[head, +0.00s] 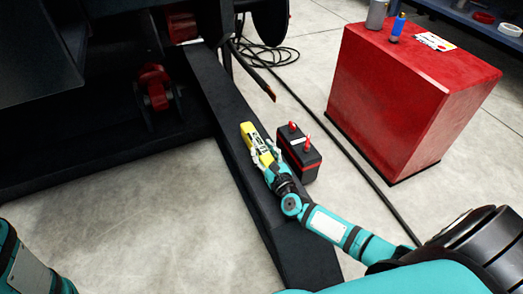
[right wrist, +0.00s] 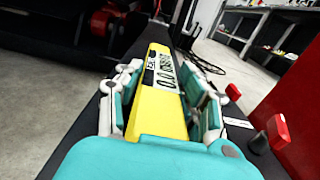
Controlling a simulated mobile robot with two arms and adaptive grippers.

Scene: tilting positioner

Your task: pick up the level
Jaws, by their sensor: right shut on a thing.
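The level (head: 247,130) is a yellow bar with a pale display on its side, at the dark beam in the middle of the head view. My right gripper (head: 264,153) is shut on its near part, one finger on each side. In the right wrist view the level (right wrist: 168,124) lies lengthwise between the fingers, its display reading showing. I cannot tell whether the level still touches the beam. My left gripper is out of view; only part of my left arm shows at the lower left.
A black and red battery-like box (head: 300,155) stands close to the right of the gripper. The dark beam (head: 228,108) runs under the gripper. A red cabinet (head: 405,95) stands at the right, with a cable on the floor beside it. Dark machinery fills the upper left.

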